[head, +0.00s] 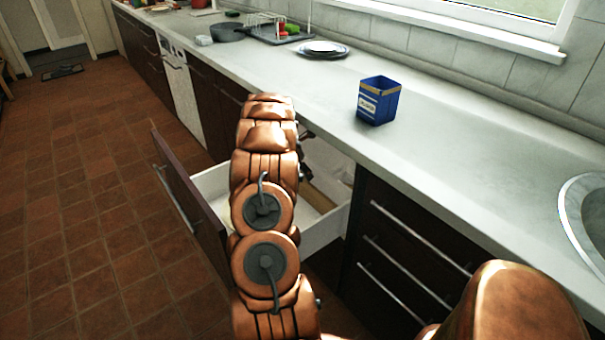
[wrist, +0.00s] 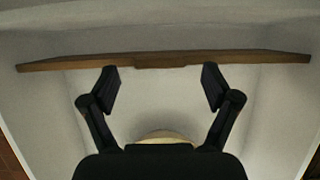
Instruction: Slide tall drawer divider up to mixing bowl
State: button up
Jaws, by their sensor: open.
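The tall drawer divider (wrist: 160,60) is a long brown wooden board, seen edge-on across the white drawer in the wrist view. A brown strip of it (head: 318,197) shows beside my arm in the head view. My gripper (wrist: 160,78) is open and empty inside the drawer. Its two black fingers are spread wide, their tips close to the divider's edge; I cannot tell whether they touch it. A pale rounded rim, seemingly the mixing bowl (wrist: 163,135), shows behind my gripper's body, which hides most of it.
The drawer (head: 325,232) stands pulled out, with white walls and a dark front (head: 190,200). Closed drawers (head: 410,260) are to its right. On the counter stand a blue tin (head: 379,102), plates (head: 323,49) and a pan (head: 232,32).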

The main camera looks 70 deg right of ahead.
jog(key=shift+x, duration=1)
jog(key=shift+c, duration=0.2)
